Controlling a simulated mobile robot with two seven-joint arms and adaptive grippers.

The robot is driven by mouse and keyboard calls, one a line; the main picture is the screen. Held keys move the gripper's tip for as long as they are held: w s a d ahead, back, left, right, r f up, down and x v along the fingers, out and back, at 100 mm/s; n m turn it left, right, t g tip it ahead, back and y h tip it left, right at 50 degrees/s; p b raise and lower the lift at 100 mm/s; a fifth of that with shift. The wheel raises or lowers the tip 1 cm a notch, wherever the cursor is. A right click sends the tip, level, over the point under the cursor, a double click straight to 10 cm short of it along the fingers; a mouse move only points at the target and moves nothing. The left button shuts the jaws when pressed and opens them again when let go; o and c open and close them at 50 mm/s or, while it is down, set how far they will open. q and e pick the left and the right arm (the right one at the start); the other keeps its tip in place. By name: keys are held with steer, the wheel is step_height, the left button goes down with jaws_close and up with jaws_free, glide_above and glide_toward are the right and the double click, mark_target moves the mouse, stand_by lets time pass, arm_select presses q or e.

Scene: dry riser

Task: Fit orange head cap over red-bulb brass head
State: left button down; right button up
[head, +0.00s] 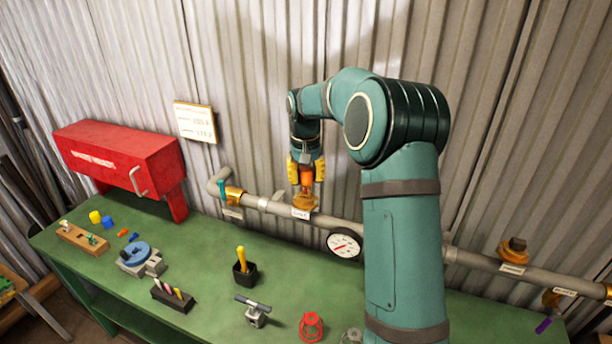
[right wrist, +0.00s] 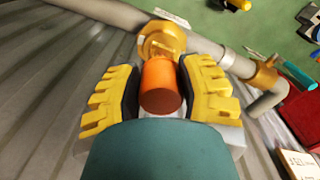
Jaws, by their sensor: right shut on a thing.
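My right gripper (head: 306,170) is shut on the orange cap (head: 306,178), just above the pipe at the wall. In the right wrist view the yellow-padded fingers (right wrist: 162,88) stand on either side of the orange cap (right wrist: 160,92). A brass head (head: 304,202) sits on the pipe directly below the cap; it also shows in the right wrist view (right wrist: 162,40), beyond the cap's end. The cap hides the top of this head, so I see no red bulb. I cannot tell whether cap and head touch. My left gripper is not in view.
The grey pipe (head: 380,231) runs along the wall, with a gauge (head: 344,244) and another brass head (head: 512,250). A red box (head: 115,160) stands at the left. The green bench (head: 205,245) holds a black cup (head: 245,273), a red cage (head: 311,326) and small parts.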

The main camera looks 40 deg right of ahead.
mark_target(306, 188)
steer(key=shift+f+b, duration=1.1)
steer(key=shift+f, duration=0.9)
steer(key=o, duration=0.8)
steer(key=shift+c, duration=0.2)
steer(key=shift+r, duration=0.15)
step_height(306, 188, up, 12)
steer(key=shift+a+f, duration=0.1)
